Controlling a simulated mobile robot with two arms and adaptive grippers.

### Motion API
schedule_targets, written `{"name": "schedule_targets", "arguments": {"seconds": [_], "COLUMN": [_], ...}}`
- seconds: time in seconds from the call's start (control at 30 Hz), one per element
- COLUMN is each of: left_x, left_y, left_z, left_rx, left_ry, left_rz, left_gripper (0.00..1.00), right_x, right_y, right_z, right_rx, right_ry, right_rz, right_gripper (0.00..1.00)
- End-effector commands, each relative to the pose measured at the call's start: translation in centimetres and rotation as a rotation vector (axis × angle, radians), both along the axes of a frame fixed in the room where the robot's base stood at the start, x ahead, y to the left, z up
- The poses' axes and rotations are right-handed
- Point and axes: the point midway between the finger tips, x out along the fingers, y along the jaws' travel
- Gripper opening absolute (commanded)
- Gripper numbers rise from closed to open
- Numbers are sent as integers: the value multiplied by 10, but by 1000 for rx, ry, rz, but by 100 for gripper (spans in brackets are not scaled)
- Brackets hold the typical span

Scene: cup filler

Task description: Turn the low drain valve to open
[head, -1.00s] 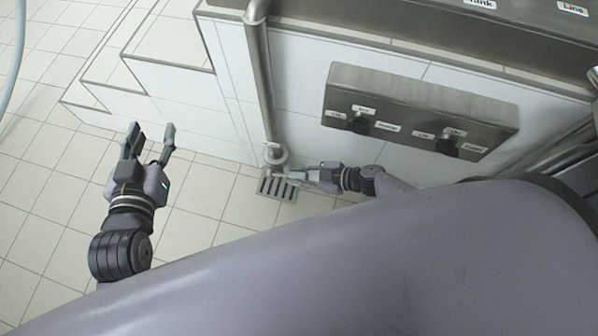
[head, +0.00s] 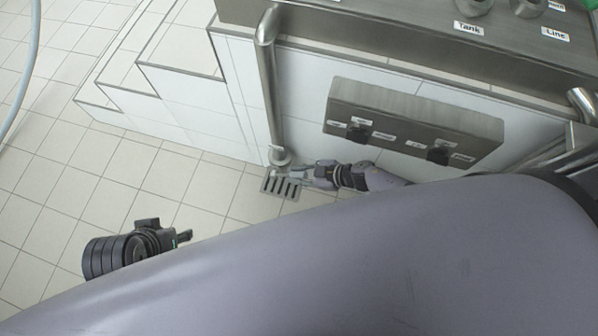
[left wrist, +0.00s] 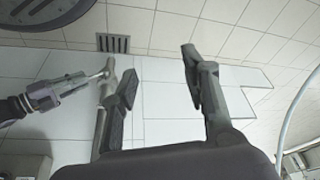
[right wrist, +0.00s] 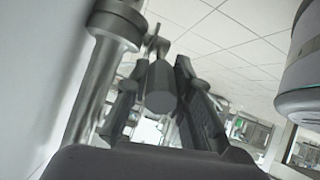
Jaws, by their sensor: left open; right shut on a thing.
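The low drain valve sits at the foot of the steel drain pipe (head: 270,85), just above the floor. My right gripper (head: 296,174) is at it, low by the wall. In the right wrist view its fingers are shut on the grey valve handle (right wrist: 161,88), beside the pipe (right wrist: 92,92). The handle's exact angle is hard to read. My left gripper (head: 172,236) is away from the valve, over the floor at the left. The left wrist view shows its fingers (left wrist: 158,72) apart and empty, with my right gripper (left wrist: 82,85) beyond.
A floor drain grate (head: 281,188) lies below the valve. A steel panel with two dark knobs (head: 415,125) is on the tiled wall to the right. White tiled steps (head: 160,85) rise at the left. The floor at the left is clear, with a hose (head: 30,70) at its edge.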

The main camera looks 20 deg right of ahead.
Motion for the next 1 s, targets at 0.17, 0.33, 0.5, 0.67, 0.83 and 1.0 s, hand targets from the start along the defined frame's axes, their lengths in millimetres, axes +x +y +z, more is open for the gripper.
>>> {"name": "schedule_targets", "arguments": {"seconds": [0.17, 0.33, 0.5, 0.67, 0.83, 1.0], "left_x": [5, 7, 7, 7, 7, 7], "left_y": [-1, -2, -2, -1, -1, -1], "left_z": [-16, -21, -22, -22, -22, -22], "left_rx": [0, -1, -1, 0, 0, 0], "left_ry": [10, 11, 11, 11, 11, 11], "left_rz": [0, -1, -1, -1, -1, -1], "left_gripper": [42, 42, 42, 42, 42, 42], "right_x": [-1, -1, -1, -1, -1, -2], "right_y": [1, 2, 2, 2, 2, 3], "right_z": [1, 1, 1, 1, 1, 1], "right_rx": [-7, -9, -9, -9, -8, -7], "right_ry": [8, 10, 10, 10, 10, 11], "right_rz": [3, 2, 2, 2, 2, 4], "right_gripper": [0, 0, 0, 0, 30, 41]}}
